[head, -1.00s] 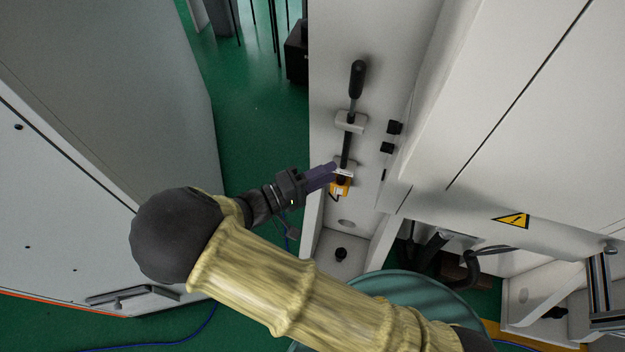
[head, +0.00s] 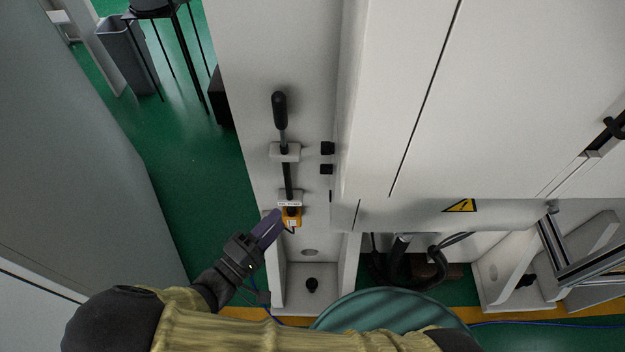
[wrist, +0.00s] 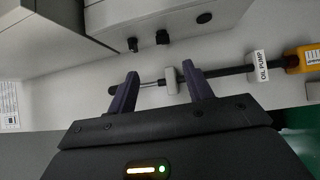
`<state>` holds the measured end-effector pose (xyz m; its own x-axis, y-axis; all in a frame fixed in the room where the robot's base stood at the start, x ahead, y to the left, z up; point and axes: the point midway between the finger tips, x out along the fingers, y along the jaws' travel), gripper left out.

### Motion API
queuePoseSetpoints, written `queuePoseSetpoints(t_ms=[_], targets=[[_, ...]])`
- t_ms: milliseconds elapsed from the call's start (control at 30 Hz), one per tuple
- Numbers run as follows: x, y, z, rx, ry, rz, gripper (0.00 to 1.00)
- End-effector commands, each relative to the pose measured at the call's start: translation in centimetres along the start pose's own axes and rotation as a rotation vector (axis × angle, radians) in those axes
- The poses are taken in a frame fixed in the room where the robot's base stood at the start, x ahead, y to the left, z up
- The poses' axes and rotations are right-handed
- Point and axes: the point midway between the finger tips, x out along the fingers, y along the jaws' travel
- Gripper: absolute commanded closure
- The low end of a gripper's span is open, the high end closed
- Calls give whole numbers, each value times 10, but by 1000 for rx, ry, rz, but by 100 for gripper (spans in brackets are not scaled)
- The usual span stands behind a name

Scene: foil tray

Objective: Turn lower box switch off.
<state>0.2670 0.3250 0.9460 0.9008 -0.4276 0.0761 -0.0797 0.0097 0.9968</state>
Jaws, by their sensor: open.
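A small yellow switch box (head: 291,215) sits low on the white machine panel, at the bottom of a vertical black lever rod (head: 287,180). In the wrist view the yellow box (wrist: 303,60) is at the far right, beside a white label (wrist: 258,66) reading OIL PUMP. The switch on its face is too small to read. My gripper (head: 272,220) is just left of the box in the head view; contact cannot be told. In the wrist view my gripper (wrist: 160,72) has its purple fingers apart and empty, in front of the rod, with the box outside them.
The lever's black handle (head: 280,110) stands above the box. A teal round object (head: 390,325) lies below the machine.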

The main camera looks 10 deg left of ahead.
Motion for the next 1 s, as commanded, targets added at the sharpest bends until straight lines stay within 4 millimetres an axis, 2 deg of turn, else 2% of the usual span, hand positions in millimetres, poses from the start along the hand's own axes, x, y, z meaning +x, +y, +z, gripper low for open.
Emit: queuePoseSetpoints(t_ms=[100, 300, 767, 1000], targets=[[1, -11, 24, 15, 119, 41, 49], [2, -16, 45, 48, 271, 45, 49], [8, -14, 46, 56, 281, 41, 49], [36, -12, 38, 55, 278, 43, 49]])
